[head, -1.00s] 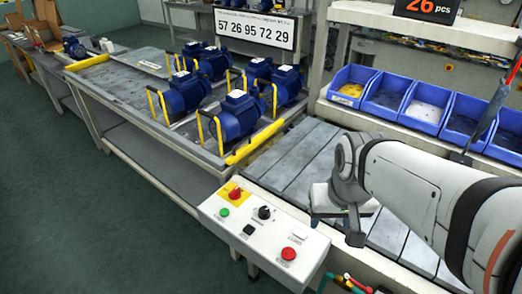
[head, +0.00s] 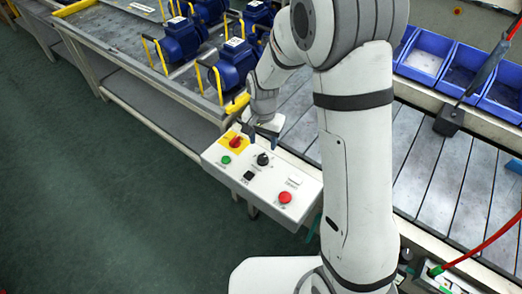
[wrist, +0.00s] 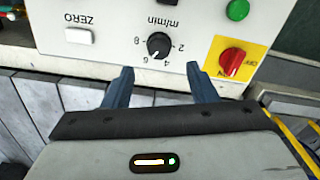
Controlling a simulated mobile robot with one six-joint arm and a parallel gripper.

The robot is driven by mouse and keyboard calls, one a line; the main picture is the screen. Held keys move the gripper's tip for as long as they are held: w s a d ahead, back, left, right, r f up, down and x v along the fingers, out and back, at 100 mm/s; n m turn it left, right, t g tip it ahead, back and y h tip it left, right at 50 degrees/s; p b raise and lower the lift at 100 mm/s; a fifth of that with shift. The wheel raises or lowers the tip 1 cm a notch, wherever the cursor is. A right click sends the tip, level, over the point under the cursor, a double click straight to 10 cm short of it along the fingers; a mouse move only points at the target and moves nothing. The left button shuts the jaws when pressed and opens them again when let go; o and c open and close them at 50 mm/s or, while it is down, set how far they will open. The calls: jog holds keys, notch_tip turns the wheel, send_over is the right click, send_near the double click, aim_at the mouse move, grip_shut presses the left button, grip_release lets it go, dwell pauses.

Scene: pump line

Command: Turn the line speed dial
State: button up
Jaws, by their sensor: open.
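The line speed dial is a small black knob (wrist: 158,45) with a white pointer line, on a white control box. A scale with numbers and "m/min" surrounds it in the wrist view, upside down. In the head view the dial (head: 262,159) sits mid-box. My gripper (wrist: 160,82) is open and empty. Its two blue-grey fingers point toward the box, one on each side of the dial's line, with the fingertips short of the knob. In the head view my gripper (head: 262,136) is just beyond the dial, at the box's far edge.
The box (head: 225,180) also carries a red switch on a yellow plate (head: 235,142), a green button (head: 226,160), a black switch (head: 249,176), a white ZERO button (head: 293,182) and a red button (head: 285,197). Blue pumps (head: 181,41) stand on the bench behind.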

aim_at(263, 156)
notch_tip(263, 156, down, 7)
jog(key=shift+f+p, duration=0.1)
jog(key=shift+p, duration=0.25)
jog(key=c, duration=0.9)
jog(key=shift+a, duration=0.25)
jog(key=shift+c, duration=0.3)
jog(key=shift+d, duration=0.25)
jog(key=shift+w+r, duration=0.15)
jog(key=shift+r, duration=0.05)
